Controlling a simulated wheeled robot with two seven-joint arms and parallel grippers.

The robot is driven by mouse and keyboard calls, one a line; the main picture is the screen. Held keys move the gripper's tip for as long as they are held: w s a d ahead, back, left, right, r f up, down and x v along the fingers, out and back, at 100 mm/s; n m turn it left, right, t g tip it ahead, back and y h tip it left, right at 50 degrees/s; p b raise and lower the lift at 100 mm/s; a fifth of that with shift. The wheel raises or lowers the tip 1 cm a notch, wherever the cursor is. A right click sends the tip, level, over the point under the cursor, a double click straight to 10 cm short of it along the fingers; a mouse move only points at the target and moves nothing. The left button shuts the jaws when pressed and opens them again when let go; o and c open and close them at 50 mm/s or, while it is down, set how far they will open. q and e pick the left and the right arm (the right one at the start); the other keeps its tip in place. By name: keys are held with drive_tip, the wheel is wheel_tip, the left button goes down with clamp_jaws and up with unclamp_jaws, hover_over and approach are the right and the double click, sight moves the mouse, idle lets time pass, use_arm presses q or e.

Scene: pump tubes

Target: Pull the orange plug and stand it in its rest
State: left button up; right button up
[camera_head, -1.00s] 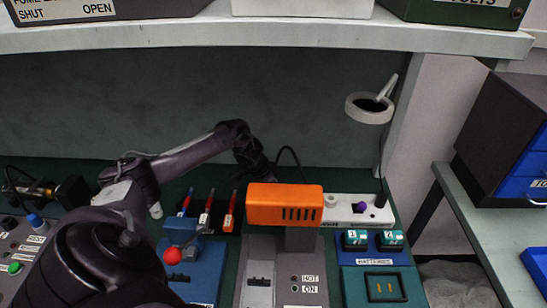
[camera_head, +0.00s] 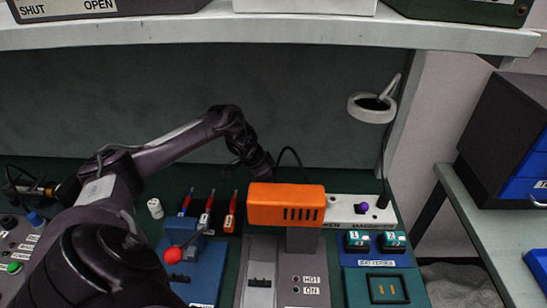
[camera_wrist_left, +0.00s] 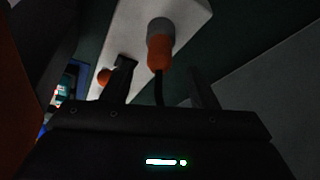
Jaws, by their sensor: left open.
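An orange plug (camera_wrist_left: 159,52) with a grey round part at its far end shows in the left wrist view, against a white strip (camera_wrist_left: 185,15). A dark cable runs from it toward my gripper. My left gripper (camera_wrist_left: 161,68) is open, with one finger on each side of the plug and cable; I cannot tell whether either touches. In the head view my left arm reaches behind the orange box, which hides the gripper and the plug. The white power strip (camera_head: 345,213) shows to the right of that box. I cannot make out the plug's rest.
The orange slotted box (camera_head: 285,206) stands in front of the gripper. A purple plug (camera_head: 361,207) and a black plug (camera_head: 382,201) sit on the strip. Red-handled tools (camera_head: 207,212) and a blue unit with a red knob (camera_head: 172,256) are nearby. A shelf (camera_head: 270,36) spans above.

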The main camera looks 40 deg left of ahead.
use_arm(q)
drive_tip(key=shift+v, duration=1.35)
